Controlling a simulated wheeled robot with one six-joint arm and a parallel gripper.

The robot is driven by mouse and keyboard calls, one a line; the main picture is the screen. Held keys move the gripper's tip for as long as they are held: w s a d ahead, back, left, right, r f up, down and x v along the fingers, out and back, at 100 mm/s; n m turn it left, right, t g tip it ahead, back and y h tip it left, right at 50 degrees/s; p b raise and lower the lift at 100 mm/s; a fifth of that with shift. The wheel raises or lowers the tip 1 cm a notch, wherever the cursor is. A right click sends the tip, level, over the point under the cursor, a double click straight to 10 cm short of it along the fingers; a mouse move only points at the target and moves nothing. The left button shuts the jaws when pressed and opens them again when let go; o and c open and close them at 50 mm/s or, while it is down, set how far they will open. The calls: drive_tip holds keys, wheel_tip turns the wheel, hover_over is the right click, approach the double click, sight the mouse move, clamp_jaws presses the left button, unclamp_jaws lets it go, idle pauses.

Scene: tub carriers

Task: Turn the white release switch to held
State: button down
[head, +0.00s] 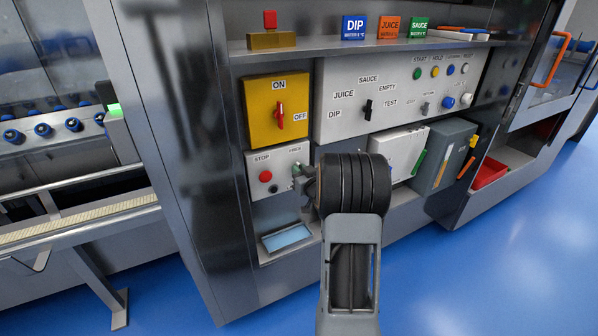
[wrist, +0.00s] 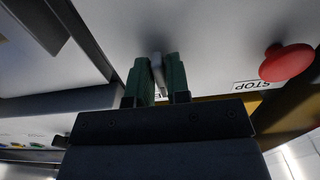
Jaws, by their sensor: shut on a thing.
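The white release switch (wrist: 157,68) shows in the wrist view as a pale lever standing out from the grey panel. My gripper (wrist: 158,80) has its two green fingers on either side of this lever and is shut on it. In the head view my gripper (head: 298,171) is at the small STOP panel (head: 262,194), just under the FREE label. There the switch is mostly hidden by my gripper and wrist. I cannot read the held mark or tell which way the lever points.
A red stop button (head: 265,176) sits left of my gripper, and also shows in the wrist view (wrist: 288,62). A yellow ON/OFF switch box (head: 262,92) is above. A white selector panel (head: 340,76) is to the upper right. A blue-lit screen (head: 286,237) is below.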

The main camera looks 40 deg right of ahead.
idle(0.4)
drive_tip(key=c, duration=1.1)
unclamp_jaws()
drive_tip(key=shift+c, duration=0.2)
drive_tip(key=s+a+p, duration=0.1)
drive_tip(key=s+a, duration=0.1)
drive_tip(key=s, duration=1.1)
drive_tip(key=shift+s, duration=0.35)
